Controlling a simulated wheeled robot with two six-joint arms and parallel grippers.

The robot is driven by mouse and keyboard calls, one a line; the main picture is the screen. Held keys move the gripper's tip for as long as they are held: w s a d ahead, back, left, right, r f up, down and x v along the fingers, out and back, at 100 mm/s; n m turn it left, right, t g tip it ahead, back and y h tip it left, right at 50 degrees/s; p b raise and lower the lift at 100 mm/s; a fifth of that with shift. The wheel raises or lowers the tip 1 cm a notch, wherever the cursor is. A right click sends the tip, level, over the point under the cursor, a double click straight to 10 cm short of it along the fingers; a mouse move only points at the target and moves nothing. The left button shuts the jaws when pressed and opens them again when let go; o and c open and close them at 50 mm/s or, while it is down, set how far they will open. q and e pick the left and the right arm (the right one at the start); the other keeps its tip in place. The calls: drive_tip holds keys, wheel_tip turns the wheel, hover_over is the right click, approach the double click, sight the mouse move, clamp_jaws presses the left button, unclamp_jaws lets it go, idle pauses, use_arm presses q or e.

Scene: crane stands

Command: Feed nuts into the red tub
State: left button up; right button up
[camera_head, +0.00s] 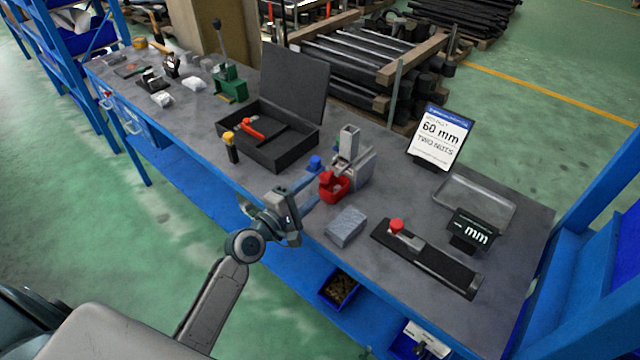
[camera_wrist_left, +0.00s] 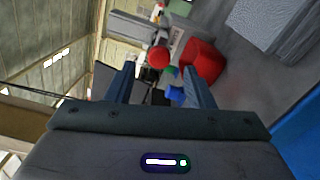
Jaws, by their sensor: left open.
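The red tub (camera_head: 333,187) sits on the bench at the foot of a grey upright dispenser (camera_head: 350,142). A blue knob (camera_head: 315,162) stands to the left of the dispenser. My left gripper (camera_head: 312,186) is open and empty just left of the tub, its fingers pointing toward the dispenser. In the left wrist view, the tub (camera_wrist_left: 203,62) shows beyond the right finger, with a red ball (camera_wrist_left: 158,57) and a blue part (camera_wrist_left: 175,94) beyond the gap between the fingers (camera_wrist_left: 160,72). I cannot see any nuts in the tub. My right gripper is not in view.
A grey block (camera_head: 346,228) lies in front of the tub. A black gauge (camera_head: 440,268) with a red knob, a display (camera_head: 472,232), a clear tray (camera_head: 500,205) and a "60 mm" sign (camera_head: 440,138) are to the right. An open black case (camera_head: 283,150) stands to the left.

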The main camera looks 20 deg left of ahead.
use_arm(q)
drive_tip(key=v, duration=0.5)
drive_tip(key=shift+s+b, duration=0.15)
drive_tip(key=shift+b, duration=0.15)
